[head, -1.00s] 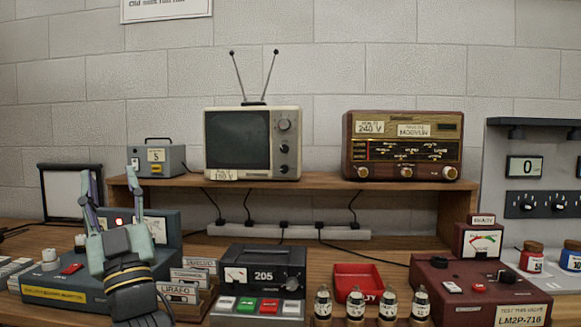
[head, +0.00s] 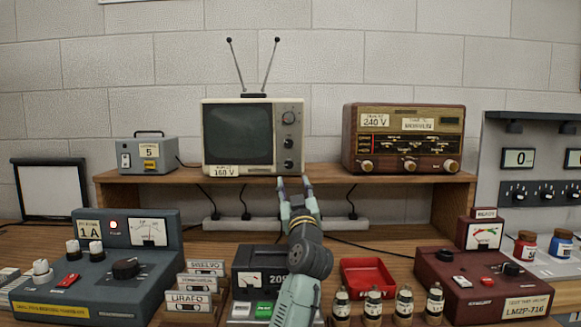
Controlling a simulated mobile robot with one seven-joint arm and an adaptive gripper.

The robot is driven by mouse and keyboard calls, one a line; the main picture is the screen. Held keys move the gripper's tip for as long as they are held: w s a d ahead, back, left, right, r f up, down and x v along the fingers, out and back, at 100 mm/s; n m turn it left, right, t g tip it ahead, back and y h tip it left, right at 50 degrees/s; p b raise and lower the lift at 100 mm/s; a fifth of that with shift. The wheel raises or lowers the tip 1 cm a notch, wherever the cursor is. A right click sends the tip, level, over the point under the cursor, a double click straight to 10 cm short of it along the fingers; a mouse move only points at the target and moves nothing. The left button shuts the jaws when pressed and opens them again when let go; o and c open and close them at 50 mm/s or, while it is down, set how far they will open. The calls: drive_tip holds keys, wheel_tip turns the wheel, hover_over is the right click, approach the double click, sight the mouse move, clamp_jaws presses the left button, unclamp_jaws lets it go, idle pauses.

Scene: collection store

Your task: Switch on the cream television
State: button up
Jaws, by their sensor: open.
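The cream television (head: 252,137) stands on the wooden shelf with two antennas raised. Its screen is dark. Several dark knobs run down its right-hand panel, and a paper label at its lower left seems to read 160 V. My gripper (head: 293,181) is open and empty, its fingers pointing up and away from me at the shelf's front edge, just below the right part of the television. Whether the fingertips touch anything cannot be told. My arm hides part of the black box marked 205 (head: 258,270) and part of the power strip.
A brown radio labelled 240 V (head: 403,140) stands right of the television, and a grey box labelled 5 (head: 148,156) left. A power strip (head: 345,224) with plugs lies below. A blue-grey meter unit (head: 120,290), red tray (head: 367,277), several valves and a maroon tester (head: 484,275) crowd the bench.

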sight(289, 166)
drive_tip(key=p+x, duration=0.2)
drive_tip(key=x, duration=0.5)
drive_tip(key=shift+w+r, duration=0.15)
drive_tip(key=shift+r, duration=0.1)
drive_tip(key=shift+w+a+r, duration=0.1)
drive_tip(key=shift+w+a, duration=0.05)
drive_tip(key=shift+w, duration=0.4)
drive_tip(key=shift+c, duration=0.2)
drive_tip(key=shift+p, duration=0.3)
clamp_jaws()
